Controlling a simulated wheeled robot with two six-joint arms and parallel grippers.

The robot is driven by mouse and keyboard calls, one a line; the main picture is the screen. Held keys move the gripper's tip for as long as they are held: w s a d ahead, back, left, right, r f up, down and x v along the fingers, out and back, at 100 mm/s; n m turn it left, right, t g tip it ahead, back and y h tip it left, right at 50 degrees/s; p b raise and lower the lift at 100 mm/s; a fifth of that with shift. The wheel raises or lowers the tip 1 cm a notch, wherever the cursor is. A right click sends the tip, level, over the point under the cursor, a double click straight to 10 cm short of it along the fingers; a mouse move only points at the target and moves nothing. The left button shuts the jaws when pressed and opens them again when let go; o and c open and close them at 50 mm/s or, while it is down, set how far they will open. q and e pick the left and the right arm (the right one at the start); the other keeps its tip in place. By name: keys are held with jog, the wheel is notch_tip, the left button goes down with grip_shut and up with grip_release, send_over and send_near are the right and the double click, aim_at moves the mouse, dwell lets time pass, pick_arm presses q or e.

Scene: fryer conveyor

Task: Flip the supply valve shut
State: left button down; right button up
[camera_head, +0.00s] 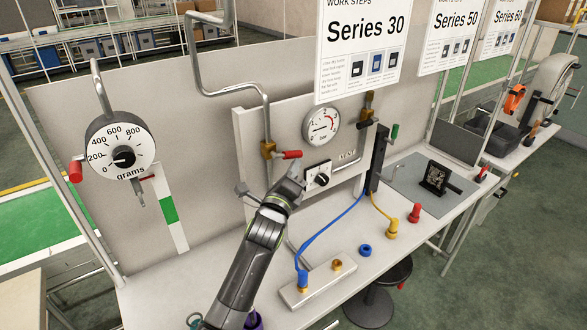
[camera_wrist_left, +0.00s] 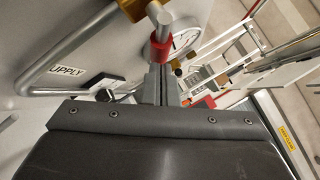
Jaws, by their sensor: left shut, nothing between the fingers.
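The supply valve (camera_head: 267,150) is a brass body on a grey pipe at the left of the white panel. Its red-ended lever (camera_head: 291,154) points right, across the pipe. In the left wrist view the brass valve body (camera_wrist_left: 132,8) is at the top edge and the red lever end (camera_wrist_left: 160,48) is just beyond the fingers. My left gripper (camera_head: 296,168) is shut and empty, with its tips just below the red lever end. I cannot tell whether they touch it. My right gripper is not in view.
A pressure gauge (camera_head: 321,125) and a black knob (camera_head: 318,175) sit on the panel close to my gripper. A blue hose (camera_head: 330,226) runs to a block on the bench. A grams dial scale (camera_head: 121,147) hangs at the left. Another valve with a green handle (camera_head: 394,132) is at the right.

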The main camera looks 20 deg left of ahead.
pick_arm(q)
jog(key=shift+f, duration=0.1)
jog(key=shift+w+d+r+n+t+b, duration=0.25)
jog(key=shift+r+n+t+b, duration=0.25)
jog(key=shift+b, duration=0.6)
